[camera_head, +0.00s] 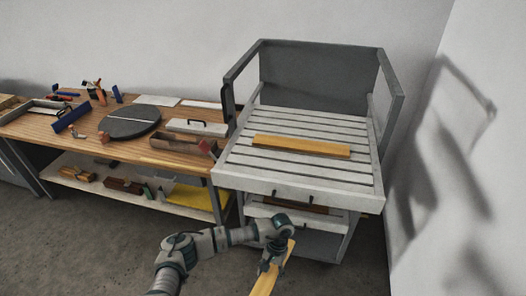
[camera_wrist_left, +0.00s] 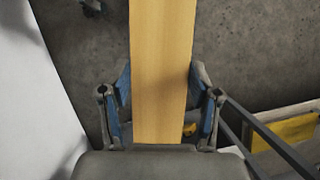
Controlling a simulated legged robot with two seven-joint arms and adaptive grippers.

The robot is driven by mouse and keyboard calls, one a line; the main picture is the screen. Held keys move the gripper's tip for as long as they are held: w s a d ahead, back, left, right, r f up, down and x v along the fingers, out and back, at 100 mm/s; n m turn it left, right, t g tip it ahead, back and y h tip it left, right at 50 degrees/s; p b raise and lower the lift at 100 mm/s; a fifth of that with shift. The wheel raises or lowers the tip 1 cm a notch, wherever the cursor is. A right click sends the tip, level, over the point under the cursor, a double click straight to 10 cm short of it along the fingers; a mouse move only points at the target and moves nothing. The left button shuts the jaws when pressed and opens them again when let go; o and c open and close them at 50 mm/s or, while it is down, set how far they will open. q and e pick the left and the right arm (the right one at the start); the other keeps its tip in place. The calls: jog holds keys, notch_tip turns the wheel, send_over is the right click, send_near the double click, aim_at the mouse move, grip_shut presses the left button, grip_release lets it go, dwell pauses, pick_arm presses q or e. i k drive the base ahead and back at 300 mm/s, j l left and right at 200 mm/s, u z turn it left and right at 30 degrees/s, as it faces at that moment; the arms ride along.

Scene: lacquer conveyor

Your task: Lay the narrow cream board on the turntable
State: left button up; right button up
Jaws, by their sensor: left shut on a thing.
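My left gripper (camera_head: 270,262) is shut on a narrow yellowish-tan board (camera_head: 266,284), low in front of the slatted cart. In the left wrist view the board (camera_wrist_left: 162,50) runs lengthwise between the two blue-grey fingers (camera_wrist_left: 161,105). The turntable (camera_head: 120,128), a dark round disc, lies on the wooden bench at the left, far from the gripper. A thin pale strip (camera_head: 130,118) crosses the disc; I cannot tell whether it is a board or a marking. My right gripper is not in view.
The cart (camera_head: 330,120) has a slatted top bearing an orange-tan board (camera_head: 300,146), with side rails and a drawer below. The bench (camera_head: 75,136) carries tools, a wooden box (camera_head: 182,144) and white panels. Its lower shelf (camera_head: 145,198) holds several items. Floor is free in front of the bench.

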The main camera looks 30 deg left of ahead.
aim_at(130, 118)
jog(key=j+z, duration=0.1)
jog(key=j, duration=0.5)
jog(key=k+j+z, duration=0.1)
jog(key=j, duration=0.45)
jog(key=k+j, duration=0.1)
jog(key=j, duration=0.5)
jog(key=k+j+z, duration=0.15)
jog(key=j, duration=0.4)
jog(key=k+j+z, duration=0.2)
jog(key=j, duration=0.7)
jog(key=k+j+z, duration=0.2)
jog(key=j, duration=0.65)
jog(key=k+j+z, duration=0.25)
jog(key=k+j, duration=0.2)
jog(key=j, duration=0.35)
jog(key=k+j+z, duration=0.2)
jog(key=k+j, duration=0.2)
jog(key=j, duration=0.35)
jog(key=k+j+z, duration=0.2)
jog(key=k+j, duration=0.25)
jog(key=j, duration=0.2)
jog(key=k+j+z, duration=0.2)
jog(key=k+j, duration=0.3)
jog(key=j, duration=0.1)
